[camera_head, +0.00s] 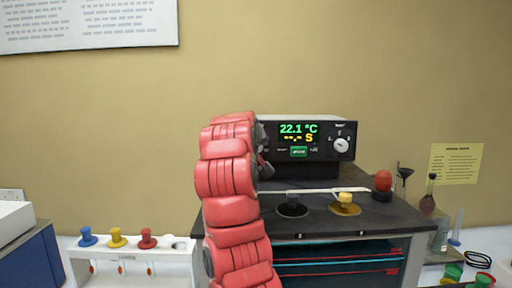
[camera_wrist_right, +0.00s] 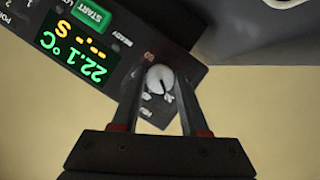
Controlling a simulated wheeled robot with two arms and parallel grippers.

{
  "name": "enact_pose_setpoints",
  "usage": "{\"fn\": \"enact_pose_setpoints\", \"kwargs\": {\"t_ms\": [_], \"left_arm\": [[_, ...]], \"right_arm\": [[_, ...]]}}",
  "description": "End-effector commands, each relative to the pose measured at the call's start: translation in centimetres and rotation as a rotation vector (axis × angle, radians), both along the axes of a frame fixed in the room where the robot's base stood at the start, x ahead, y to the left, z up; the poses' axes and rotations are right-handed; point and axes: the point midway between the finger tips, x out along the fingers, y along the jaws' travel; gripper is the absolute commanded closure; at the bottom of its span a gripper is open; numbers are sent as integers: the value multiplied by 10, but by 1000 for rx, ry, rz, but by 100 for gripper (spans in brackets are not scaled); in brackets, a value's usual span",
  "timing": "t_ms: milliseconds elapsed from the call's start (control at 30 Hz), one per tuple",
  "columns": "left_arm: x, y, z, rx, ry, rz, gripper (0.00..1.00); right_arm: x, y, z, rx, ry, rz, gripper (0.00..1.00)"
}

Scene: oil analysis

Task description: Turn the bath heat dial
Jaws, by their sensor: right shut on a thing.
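The bath unit (camera_head: 283,125) is a black box whose display reads 22.1 °C in green, with orange dashes and S below. In the right wrist view, which is upside down, the pale round bath heat dial (camera_wrist_right: 159,79) is at the end of the panel beside the 22.1 reading. My right gripper (camera_wrist_right: 158,80) is shut on it, one finger on each side. In the head view my red right arm covers this left end of the panel, hiding dial and fingertips. A second white dial (camera_head: 341,145) shows at the right end. My left gripper is not in view.
The unit stands on a dark bench top (camera_head: 388,213) with two round openings, a pale strip and a red ball (camera_head: 383,180). A white rack (camera_head: 130,256) with blue, yellow and red caps stands left. Glassware and green cups are right.

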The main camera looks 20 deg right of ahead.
Motion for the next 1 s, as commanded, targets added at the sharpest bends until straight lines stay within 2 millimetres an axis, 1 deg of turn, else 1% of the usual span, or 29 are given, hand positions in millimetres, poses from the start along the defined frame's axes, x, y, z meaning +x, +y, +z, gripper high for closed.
{"fn": "enact_pose_setpoints", "kwargs": {"t_ms": [33, 167, 200, 467, 567, 667, 767, 933, 1000], "left_arm": [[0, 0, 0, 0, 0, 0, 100], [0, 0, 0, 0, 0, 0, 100], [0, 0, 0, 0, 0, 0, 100], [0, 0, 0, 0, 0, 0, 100], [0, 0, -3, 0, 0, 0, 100], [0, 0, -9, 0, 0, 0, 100], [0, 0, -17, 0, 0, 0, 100], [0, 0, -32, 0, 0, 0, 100], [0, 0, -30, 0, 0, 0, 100]], "right_arm": [[0, 1, -1, 0, 2, 1, 52], [0, 0, 0, 0, 1, 1, 29], [0, 0, 0, 0, 1, 1, 26], [0, 0, 0, -1, 0, 1, 26], [-5, 3, 1, 0, -2, 1, 26], [-16, 9, 5, -1, -4, 2, 26], [-35, 19, 12, -1, -6, 3, 26], [-74, 40, 26, 1, -4, 5, 26], [-90, 48, 36, -1, -6, 3, 26]]}}
